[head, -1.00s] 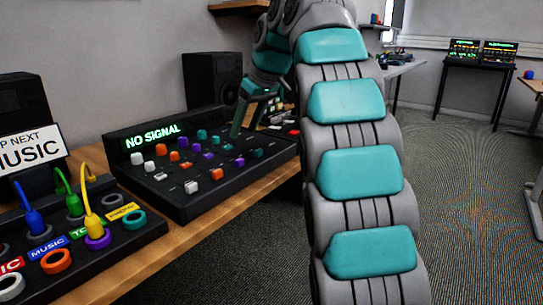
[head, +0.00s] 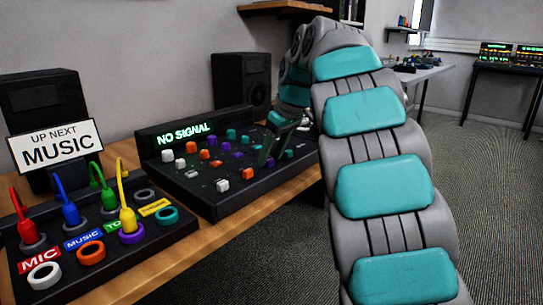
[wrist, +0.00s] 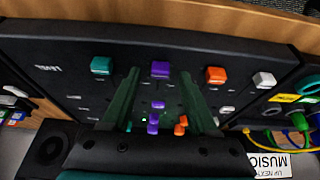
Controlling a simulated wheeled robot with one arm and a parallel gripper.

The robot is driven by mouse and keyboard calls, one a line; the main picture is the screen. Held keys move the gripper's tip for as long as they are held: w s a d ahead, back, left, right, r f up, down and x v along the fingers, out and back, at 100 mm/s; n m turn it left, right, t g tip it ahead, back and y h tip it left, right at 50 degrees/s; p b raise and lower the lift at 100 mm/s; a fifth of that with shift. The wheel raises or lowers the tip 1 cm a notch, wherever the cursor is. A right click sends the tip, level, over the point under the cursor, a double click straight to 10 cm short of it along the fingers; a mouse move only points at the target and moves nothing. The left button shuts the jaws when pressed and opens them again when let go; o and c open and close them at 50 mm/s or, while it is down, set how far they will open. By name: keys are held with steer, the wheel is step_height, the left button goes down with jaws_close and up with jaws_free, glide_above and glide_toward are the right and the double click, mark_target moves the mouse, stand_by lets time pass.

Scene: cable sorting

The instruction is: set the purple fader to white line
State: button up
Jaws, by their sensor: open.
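The purple fader (wrist: 160,69) is a small purple cap on the black mixer panel (wrist: 60,50), between a teal fader (wrist: 101,66) and an orange fader (wrist: 215,75) in the wrist view. My gripper (wrist: 160,73) is open, and its two green fingers stand apart on either side of the purple fader in that view. I cannot tell whether they touch it. In the head view my gripper (head: 268,156) is low over the right part of the mixer, and its fingers partly hide the purple fader. I cannot make out the white line clearly.
A white fader (wrist: 263,79) is beyond the orange one. Several coloured knobs lie behind the faders. A NO SIGNAL display (head: 185,134) tops the mixer. A patch panel (head: 105,262) with coloured plugs and a MUSIC sign (head: 58,148) stand to the left. A speaker (head: 240,80) stands behind.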

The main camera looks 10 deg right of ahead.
steer(key=shift+f, duration=0.35)
jaws_close()
steer(key=shift+w, duration=0.1)
stand_by(1.1)
